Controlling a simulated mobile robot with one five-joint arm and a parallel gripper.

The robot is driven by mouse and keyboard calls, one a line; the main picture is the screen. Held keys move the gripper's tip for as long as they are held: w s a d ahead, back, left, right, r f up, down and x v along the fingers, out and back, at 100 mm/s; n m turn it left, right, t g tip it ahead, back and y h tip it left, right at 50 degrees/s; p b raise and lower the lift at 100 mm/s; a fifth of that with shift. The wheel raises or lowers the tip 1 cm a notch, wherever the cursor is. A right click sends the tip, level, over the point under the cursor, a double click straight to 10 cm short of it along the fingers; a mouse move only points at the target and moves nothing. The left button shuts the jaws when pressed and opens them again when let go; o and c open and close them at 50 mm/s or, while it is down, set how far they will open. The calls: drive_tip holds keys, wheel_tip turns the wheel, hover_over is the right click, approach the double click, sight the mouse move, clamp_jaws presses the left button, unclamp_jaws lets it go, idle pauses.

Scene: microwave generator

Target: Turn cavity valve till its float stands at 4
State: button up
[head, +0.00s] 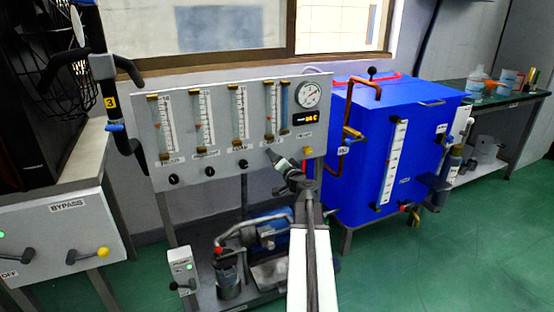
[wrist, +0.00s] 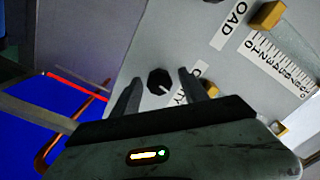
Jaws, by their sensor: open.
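The cavity valve is a black knob (wrist: 160,81) with a white pointer line. It shows in the wrist view on the grey panel, beside a label (wrist: 196,76) partly covered by a finger. My gripper (wrist: 160,84) is open, with one finger on each side of the knob; I cannot tell whether they touch it. In the head view my gripper (head: 274,157) is at the panel's lower right and hides this knob. The rightmost flow tube (head: 271,108) stands above it; its float is too small to read against the scale.
The grey panel (head: 145,115) carries other flow tubes, more black knobs (head: 243,163), a round gauge (head: 311,94) and a lit display. A blue tank (head: 360,185) with copper pipes stands close on the right. A pump (head: 265,235) sits below. Green floor is clear at the right.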

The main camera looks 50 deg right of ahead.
clamp_jaws()
drive_tip(key=shift+n, duration=0.4)
unclamp_jaws()
drive_tip(key=v, duration=0.8)
